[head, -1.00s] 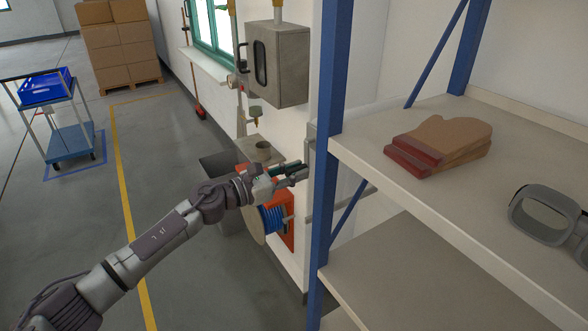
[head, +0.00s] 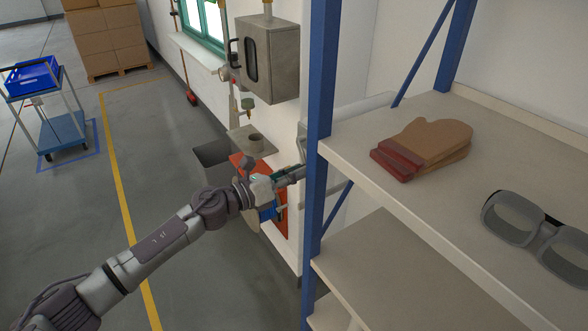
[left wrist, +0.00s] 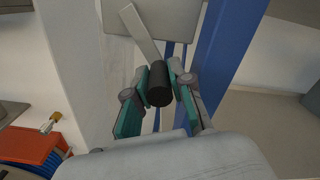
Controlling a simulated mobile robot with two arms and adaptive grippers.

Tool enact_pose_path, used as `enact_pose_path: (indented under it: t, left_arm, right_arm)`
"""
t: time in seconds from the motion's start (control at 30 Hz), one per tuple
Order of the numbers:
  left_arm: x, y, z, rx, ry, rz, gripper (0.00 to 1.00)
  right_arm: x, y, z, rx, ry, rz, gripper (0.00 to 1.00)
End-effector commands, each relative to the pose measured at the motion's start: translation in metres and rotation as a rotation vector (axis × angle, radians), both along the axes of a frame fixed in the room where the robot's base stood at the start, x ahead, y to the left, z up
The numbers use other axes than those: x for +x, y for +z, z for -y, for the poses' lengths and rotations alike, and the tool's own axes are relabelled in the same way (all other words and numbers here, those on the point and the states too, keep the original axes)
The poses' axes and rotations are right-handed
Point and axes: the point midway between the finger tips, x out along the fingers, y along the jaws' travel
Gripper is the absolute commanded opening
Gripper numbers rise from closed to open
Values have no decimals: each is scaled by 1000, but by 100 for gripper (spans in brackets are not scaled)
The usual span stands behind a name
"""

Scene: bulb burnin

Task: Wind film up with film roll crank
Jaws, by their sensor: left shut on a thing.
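The crank's black cylindrical handle (left wrist: 158,86) shows in the left wrist view, with a pale grey crank arm (left wrist: 138,30) running up from it. My left gripper (left wrist: 160,80) has its teal-and-grey fingers on both sides of the handle and is shut on it. In the head view my left gripper (head: 298,174) reaches to the wall beside the blue shelf post, and the handle is hidden there. A pale roll (head: 365,106), perhaps the film, shows partly behind the post. My right gripper is not in view.
A blue-post shelf (head: 316,130) stands close right of my gripper, with brown mitts (head: 425,145) and grey goggles (head: 515,225) on it. A grey wall box (head: 268,60) is above, and an orange hose-reel panel (head: 280,205) is beside my gripper.

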Motion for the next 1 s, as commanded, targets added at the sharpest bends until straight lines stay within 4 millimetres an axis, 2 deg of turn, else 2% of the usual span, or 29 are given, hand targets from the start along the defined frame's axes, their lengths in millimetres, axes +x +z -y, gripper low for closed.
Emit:
enact_pose_path:
  t: [0.37, 0.4, 0.53, 0.57, 1.0]
  left_arm:
    - [0, 1, 0, -6, 0, -4, 0]
    - [0, 1, 0, -5, 0, -4, 23]
    - [0, 1, 0, -5, 0, -4, 45]
    - [0, 1, 0, -5, 0, -4, 48]
    - [0, -1, 1, 2, -2, 4, 48]
  right_arm:
    - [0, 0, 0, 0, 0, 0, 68]
    - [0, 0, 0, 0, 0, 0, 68]
    - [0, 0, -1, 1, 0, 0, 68]
    - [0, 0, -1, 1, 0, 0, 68]
    - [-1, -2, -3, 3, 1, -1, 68]
